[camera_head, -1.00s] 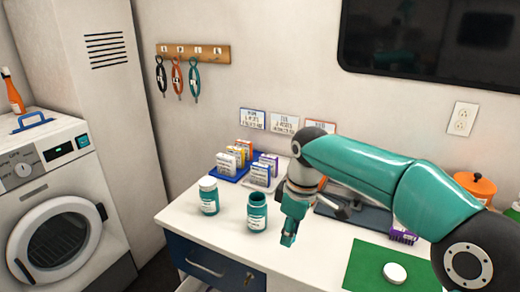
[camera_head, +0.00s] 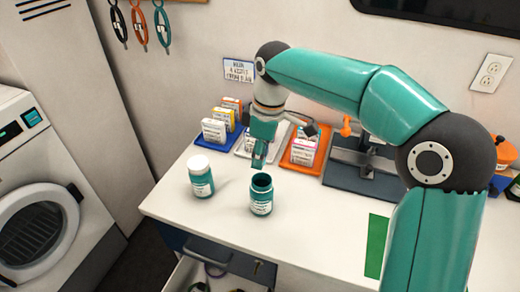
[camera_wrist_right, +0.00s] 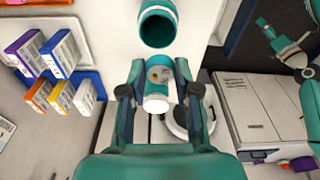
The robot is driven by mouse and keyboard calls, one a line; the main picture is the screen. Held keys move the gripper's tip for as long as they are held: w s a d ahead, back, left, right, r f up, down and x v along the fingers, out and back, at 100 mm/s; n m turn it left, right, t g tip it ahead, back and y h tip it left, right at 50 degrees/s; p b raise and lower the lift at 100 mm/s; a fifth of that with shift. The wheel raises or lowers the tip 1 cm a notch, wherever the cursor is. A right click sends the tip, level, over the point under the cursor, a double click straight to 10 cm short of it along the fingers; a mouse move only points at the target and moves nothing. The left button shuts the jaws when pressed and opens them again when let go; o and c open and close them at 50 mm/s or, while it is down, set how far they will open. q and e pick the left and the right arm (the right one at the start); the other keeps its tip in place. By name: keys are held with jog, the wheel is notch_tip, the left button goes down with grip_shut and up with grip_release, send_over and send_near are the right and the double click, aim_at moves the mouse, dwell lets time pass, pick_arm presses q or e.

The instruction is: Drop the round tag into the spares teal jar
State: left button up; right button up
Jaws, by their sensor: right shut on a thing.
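My right gripper (camera_head: 258,160) hangs just above and behind the open teal jar (camera_head: 261,195), pointing down. The jar stands upright and uncapped on the white counter, its label too small to read. In the right wrist view the open jar (camera_wrist_right: 157,27) lies beyond the fingertips. The right gripper (camera_wrist_right: 159,72) is shut on the round tag, which is hard to make out against the capped jar behind. That teal jar with a white lid (camera_head: 200,177) stands left of the open one. My left gripper (camera_wrist_right: 290,48) seems to show at the upper right; its fingers are unclear.
Trays with small boxes stand behind: blue (camera_head: 211,141), white and orange (camera_head: 296,165). A dark flat device (camera_head: 355,178) is to their right. A green mat (camera_head: 376,246) is partly hidden by my right arm. An open drawer is below the counter. The counter's front left is clear.

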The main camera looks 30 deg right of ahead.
jog(key=shift+d+f+b, duration=0.3)
jog(key=shift+f+b, duration=0.35)
jog(key=shift+f, duration=0.25)
jog(key=shift+f+b, duration=1.65)
jog(key=shift+f, duration=0.05)
jog(key=shift+s+p, duration=0.15)
jog(key=shift+p, duration=0.2)
jog(key=o, duration=0.9)
notch_tip(320, 180, up, 6)
jog(key=p, duration=0.6)
jog(key=shift+r, duration=0.1)
